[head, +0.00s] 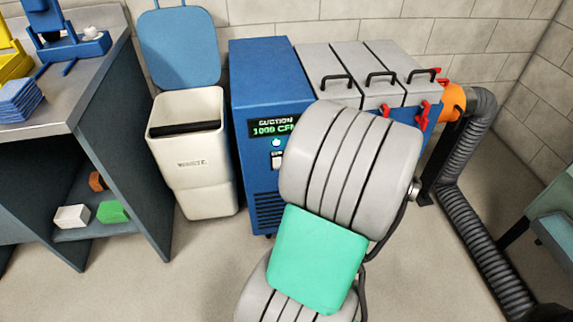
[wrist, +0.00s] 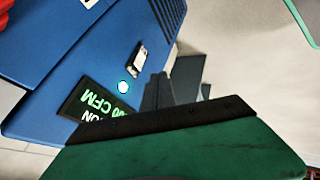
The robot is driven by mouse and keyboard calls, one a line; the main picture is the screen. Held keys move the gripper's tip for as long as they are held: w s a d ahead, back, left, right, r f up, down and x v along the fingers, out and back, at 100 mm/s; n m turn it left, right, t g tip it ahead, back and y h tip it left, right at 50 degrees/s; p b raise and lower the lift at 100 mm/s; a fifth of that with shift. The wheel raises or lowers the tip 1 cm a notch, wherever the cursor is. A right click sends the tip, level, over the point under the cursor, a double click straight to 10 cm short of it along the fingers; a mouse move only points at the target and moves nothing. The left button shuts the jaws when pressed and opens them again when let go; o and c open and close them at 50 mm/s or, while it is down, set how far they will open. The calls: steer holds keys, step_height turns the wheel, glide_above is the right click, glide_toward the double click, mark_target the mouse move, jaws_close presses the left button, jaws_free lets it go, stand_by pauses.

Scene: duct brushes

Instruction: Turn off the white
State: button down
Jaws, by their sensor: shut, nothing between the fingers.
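The blue suction unit (head: 268,80) stands against the wall, with a lit green display (head: 272,127) reading "SUCTION 1000 CFM". Below the display are a round pale light (head: 276,142) and a small white switch (head: 277,160) on a dark plate. In the wrist view, the white switch (wrist: 139,58), the lit round light (wrist: 123,87) and the display (wrist: 90,108) show at an angle. My gripper (wrist: 162,88) is shut and empty, just right of the light and switch in that view. I see no clear contact. My arm hides the gripper in the head view.
A white bin (head: 189,190) with a raised blue lid (head: 180,48) stands left of the unit. Grey filter boxes with black handles (head: 365,75) and red latches sit to its right. A ribbed duct (head: 480,245) runs along the floor. A workbench (head: 95,75) stands left.

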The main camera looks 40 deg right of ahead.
steer(key=w+d+f+b, duration=0.1)
steer(key=w+f+b, duration=0.2)
steer(key=w+f, duration=0.4)
steer(key=shift+w+d, duration=0.4)
steer(key=shift+w, duration=0.7)
steer(key=shift+r, duration=0.1)
